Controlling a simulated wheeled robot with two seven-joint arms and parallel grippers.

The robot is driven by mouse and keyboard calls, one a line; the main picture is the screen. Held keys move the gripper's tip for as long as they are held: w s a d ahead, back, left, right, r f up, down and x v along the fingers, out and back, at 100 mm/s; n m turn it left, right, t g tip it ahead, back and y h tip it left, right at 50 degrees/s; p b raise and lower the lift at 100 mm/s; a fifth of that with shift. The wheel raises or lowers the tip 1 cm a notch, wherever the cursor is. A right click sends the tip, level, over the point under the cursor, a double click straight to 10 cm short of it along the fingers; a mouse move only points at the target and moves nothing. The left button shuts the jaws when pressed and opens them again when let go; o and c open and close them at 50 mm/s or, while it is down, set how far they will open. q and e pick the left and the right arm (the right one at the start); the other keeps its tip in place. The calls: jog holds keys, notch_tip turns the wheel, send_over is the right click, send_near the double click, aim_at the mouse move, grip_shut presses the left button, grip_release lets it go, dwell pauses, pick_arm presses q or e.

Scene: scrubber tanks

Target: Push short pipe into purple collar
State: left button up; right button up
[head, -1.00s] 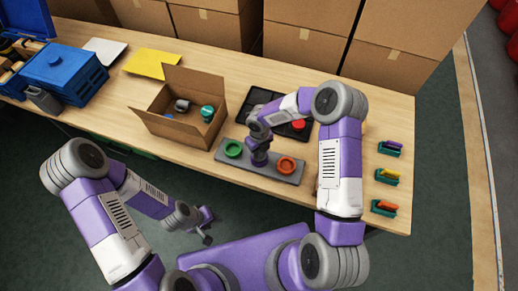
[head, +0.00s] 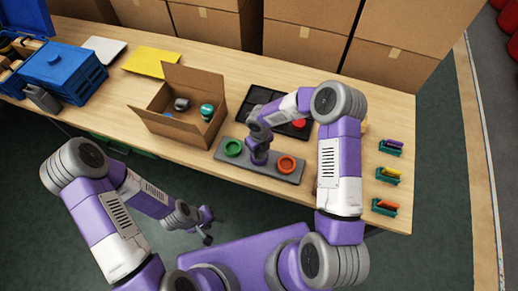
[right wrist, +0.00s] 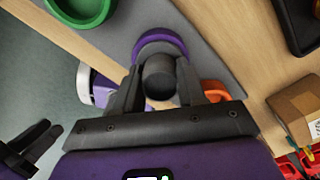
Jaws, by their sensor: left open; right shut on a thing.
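A grey plate (head: 222,155) lies on the table with a green collar (head: 233,148) at its left and an orange collar (head: 286,164) at its right. The purple collar (right wrist: 160,37) sits between them; in the head view my gripper covers it. My right gripper (head: 260,158) points down at the middle of the plate, shut on the dark grey short pipe (right wrist: 159,78). In the right wrist view the pipe overlaps the purple collar's ring; I cannot tell how deep it sits. My left gripper (head: 208,227) is open and empty, off the table's front edge.
An open cardboard box (head: 165,124) with a few fittings stands left of the plate. A black tray (head: 251,99) with a red part lies behind it. Several small coloured pieces in green holders (head: 388,175) line the table's right end. Blue crate (head: 68,72) at far left.

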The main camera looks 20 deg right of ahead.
jog(key=o, duration=1.8)
jog(key=shift+c, duration=0.2)
jog(key=shift+r, duration=0.15)
jog(key=shift+r+p, duration=2.95)
jog(key=shift+r, duration=0.5)
jog(key=shift+f, duration=0.1)
